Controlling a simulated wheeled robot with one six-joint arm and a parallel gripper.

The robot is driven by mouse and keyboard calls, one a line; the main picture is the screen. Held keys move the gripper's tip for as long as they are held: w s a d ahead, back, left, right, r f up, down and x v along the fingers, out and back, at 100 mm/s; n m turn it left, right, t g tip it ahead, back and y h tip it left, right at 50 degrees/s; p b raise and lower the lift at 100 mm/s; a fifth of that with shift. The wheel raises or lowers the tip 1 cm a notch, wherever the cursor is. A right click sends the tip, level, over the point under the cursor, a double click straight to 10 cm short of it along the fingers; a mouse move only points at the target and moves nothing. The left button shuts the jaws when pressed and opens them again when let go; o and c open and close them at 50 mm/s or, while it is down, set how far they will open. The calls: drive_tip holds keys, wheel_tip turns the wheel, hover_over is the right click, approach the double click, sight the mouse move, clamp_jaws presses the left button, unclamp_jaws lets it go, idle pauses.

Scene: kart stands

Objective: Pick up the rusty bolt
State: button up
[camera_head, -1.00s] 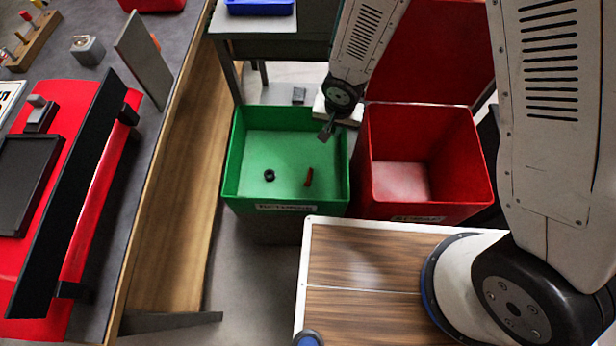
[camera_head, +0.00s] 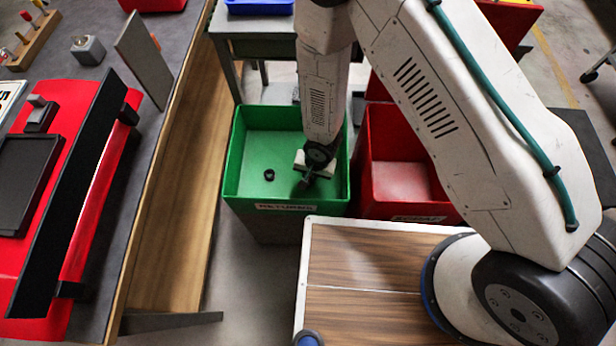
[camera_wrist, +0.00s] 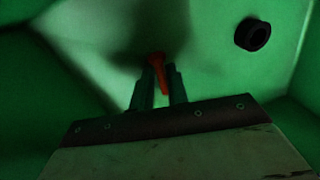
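The rusty bolt (camera_wrist: 158,67) is a small reddish-orange bolt on the floor of the green bin (camera_head: 233,184). It shows in the wrist view between the tips of my gripper (camera_wrist: 160,76). The fingers stand a little apart on either side of it, and I see no clear grip. In the head view my gripper (camera_head: 306,181) reaches down into the right part of the green bin, and my arm and gripper hide the bolt there.
A black nut or ring (camera_head: 269,174) lies in the green bin, left of my gripper; it is also in the wrist view (camera_wrist: 252,34). A red bin (camera_head: 375,190) stands directly right of the green bin. A workbench (camera_head: 127,215) is at left.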

sight(310, 180)
drive_tip(key=shift+f, duration=0.35)
clamp_jaws()
drive_tip(key=shift+r, duration=0.1)
wheel_tip(310, 180, up, 18)
idle(0.7)
